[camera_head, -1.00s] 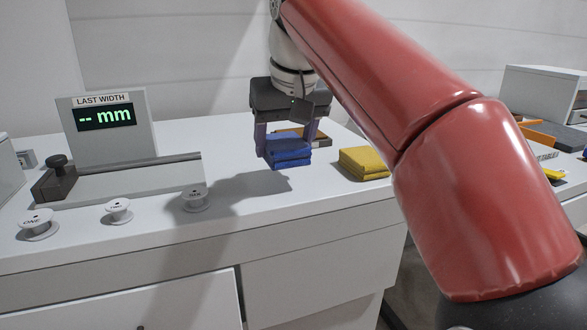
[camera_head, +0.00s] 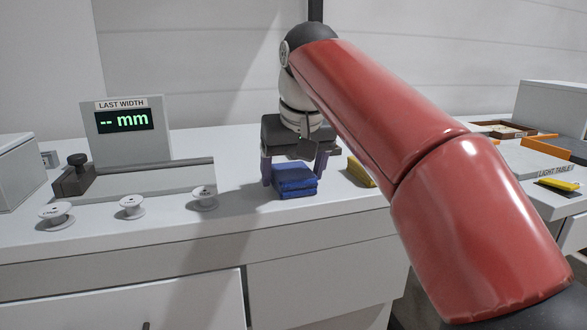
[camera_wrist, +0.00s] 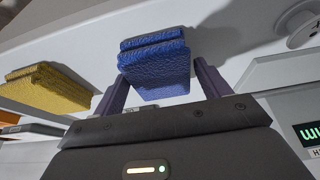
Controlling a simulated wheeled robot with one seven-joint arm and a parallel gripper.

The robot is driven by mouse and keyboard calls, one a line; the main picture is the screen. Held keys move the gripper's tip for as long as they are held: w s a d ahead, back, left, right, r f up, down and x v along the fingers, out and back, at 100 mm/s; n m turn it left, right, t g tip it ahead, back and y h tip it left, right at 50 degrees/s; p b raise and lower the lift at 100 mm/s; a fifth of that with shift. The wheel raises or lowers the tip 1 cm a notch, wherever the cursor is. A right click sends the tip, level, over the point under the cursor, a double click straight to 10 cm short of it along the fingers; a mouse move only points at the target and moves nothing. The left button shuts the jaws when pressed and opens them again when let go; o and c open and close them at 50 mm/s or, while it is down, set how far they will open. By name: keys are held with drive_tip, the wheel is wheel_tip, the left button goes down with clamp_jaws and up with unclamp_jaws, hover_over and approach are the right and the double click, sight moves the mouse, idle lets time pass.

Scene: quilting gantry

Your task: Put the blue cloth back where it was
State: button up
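The blue cloth (camera_head: 294,184) is a folded, layered stack over the front part of the white counter, left of the yellow cloth. My gripper (camera_head: 294,178) reaches down with one finger on each side of it. In the wrist view the blue cloth (camera_wrist: 158,68) sits between the fingertips, against or very close to both, and I take it as gripped. Whether its underside touches the counter is not clear. The brown item seen behind it earlier is hidden now.
The yellow cloth (camera_head: 358,174) lies to the right, partly behind my red arm. Several white spools (camera_head: 131,207) stand on the counter at left, before the width gauge display (camera_head: 125,120). A light table (camera_head: 540,160) is at far right. Counter between spools and blue cloth is clear.

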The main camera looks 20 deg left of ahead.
sight(293, 176)
drive_tip(key=shift+o, duration=0.7)
drive_tip(key=shift+b, duration=0.3)
drive_tip(key=p+v, duration=0.1)
drive_tip(key=v, duration=0.3)
drive_tip(key=a+p+v, duration=0.1)
drive_tip(key=shift+d+r+p, duration=0.15)
drive_tip(key=shift+r+p, duration=0.2)
drive_tip(key=shift+r, duration=0.2)
drive_tip(key=shift+v, duration=1.05)
drive_tip(key=shift+d, duration=0.1)
